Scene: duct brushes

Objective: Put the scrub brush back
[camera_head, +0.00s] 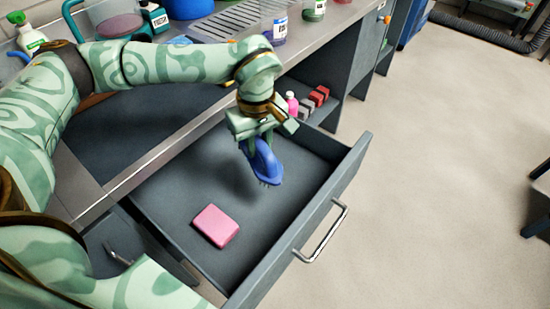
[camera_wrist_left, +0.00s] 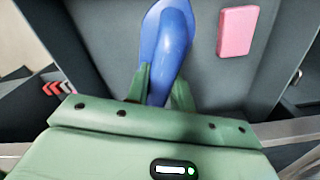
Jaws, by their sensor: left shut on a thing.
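The blue scrub brush (camera_head: 265,163) is held by my left gripper (camera_head: 258,138), over the open drawer (camera_head: 180,195). Its bristles face down, and it looks a little above the drawer floor. In the left wrist view the brush (camera_wrist_left: 166,45) sits between the two green fingers of my left gripper (camera_wrist_left: 162,88), which are shut on it. A pink sponge (camera_head: 215,225) lies flat on the drawer floor, apart from the brush. The sponge also shows in the left wrist view (camera_wrist_left: 237,32). My right gripper is not seen.
The drawer front with its metal handle (camera_head: 322,232) is at the right. A shelf under the counter holds a pink bottle (camera_head: 292,104) and red and grey blocks (camera_head: 318,96). Bottles (camera_head: 280,28) stand on the metal counter (camera_head: 330,22). The drawer floor around the sponge is clear.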

